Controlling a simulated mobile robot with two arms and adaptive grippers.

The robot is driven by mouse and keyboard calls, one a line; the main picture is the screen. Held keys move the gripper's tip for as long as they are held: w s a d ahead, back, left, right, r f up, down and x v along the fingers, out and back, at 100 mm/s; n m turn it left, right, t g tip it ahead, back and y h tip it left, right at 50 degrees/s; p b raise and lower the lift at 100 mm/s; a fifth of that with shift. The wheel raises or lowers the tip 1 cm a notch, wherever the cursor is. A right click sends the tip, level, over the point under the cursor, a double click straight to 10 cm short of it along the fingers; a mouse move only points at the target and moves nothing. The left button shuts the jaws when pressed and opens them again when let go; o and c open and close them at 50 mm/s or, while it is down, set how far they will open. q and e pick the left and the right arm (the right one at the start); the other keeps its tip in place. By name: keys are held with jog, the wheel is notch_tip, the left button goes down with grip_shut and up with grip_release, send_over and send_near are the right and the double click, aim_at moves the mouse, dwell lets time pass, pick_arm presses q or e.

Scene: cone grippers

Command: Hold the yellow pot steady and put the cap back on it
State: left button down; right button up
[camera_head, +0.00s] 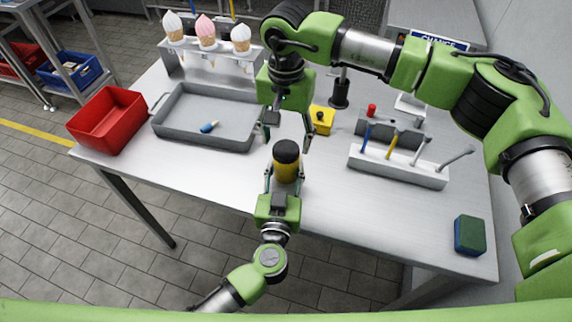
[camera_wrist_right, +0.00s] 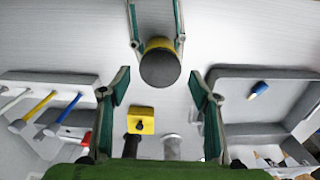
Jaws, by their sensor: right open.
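The yellow pot (camera_head: 286,172) is upright near the front edge of the table, between the fingers of my left gripper (camera_head: 284,182), which touch its sides. The dark cap (camera_head: 286,149) sits on top of the pot; whether it is fully seated cannot be told. In the right wrist view the cap (camera_wrist_right: 160,69) shows as a dark disc, with a yellow rim of the pot (camera_wrist_right: 158,43) behind it. My right gripper (camera_head: 288,134) is open and empty, pointing down, above and just behind the pot. Its spread fingers (camera_wrist_right: 160,84) show on either side in the wrist view.
A grey tray (camera_head: 175,136) with a small blue-and-yellow item and a red bin (camera_head: 108,119) are at left. A yellow block (camera_head: 322,120) with a black knob stands behind the right gripper. A tool rack (camera_head: 397,170) and a green-blue sponge (camera_head: 470,235) are at right.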

aim_at(286, 163)
jog(key=shift+f, duration=1.3)
